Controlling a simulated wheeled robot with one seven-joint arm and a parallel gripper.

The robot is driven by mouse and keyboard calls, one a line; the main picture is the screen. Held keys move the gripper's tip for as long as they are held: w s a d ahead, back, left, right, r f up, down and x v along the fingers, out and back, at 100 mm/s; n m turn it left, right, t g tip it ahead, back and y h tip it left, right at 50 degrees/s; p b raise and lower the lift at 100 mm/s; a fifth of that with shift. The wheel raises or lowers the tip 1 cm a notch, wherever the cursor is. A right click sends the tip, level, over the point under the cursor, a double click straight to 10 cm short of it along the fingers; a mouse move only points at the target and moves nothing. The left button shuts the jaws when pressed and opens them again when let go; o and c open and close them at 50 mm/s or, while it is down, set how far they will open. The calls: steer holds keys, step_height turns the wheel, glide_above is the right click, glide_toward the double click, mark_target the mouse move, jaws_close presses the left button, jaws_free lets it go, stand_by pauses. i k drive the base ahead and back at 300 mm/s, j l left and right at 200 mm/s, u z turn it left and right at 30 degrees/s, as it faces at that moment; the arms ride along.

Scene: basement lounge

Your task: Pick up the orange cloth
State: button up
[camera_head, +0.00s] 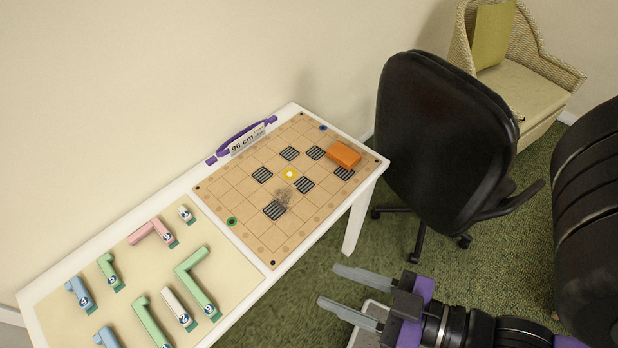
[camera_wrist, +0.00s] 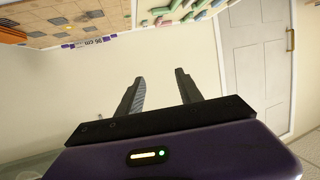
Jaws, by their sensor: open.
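The orange cloth (camera_head: 343,154) looks like a small folded block. It lies near the right end of a tan grid board on the white table, partly over a dark striped square. In the wrist view a bit of orange (camera_wrist: 12,37) shows at the upper left edge, likely the same cloth.
The white table (camera_head: 236,252) also bears several pastel blocks, including a green L-shaped one (camera_head: 196,282), and a purple-handled strip (camera_head: 241,140). A black office chair (camera_head: 440,140) stands close to the table's right end. A wicker armchair (camera_head: 530,85) is behind it. Green carpet shows between.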

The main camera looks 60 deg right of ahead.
mark_target(341, 153)
steer(key=i+j+z, duration=0.45)
steer(key=j+z, duration=0.25)
steer(key=j, duration=0.1)
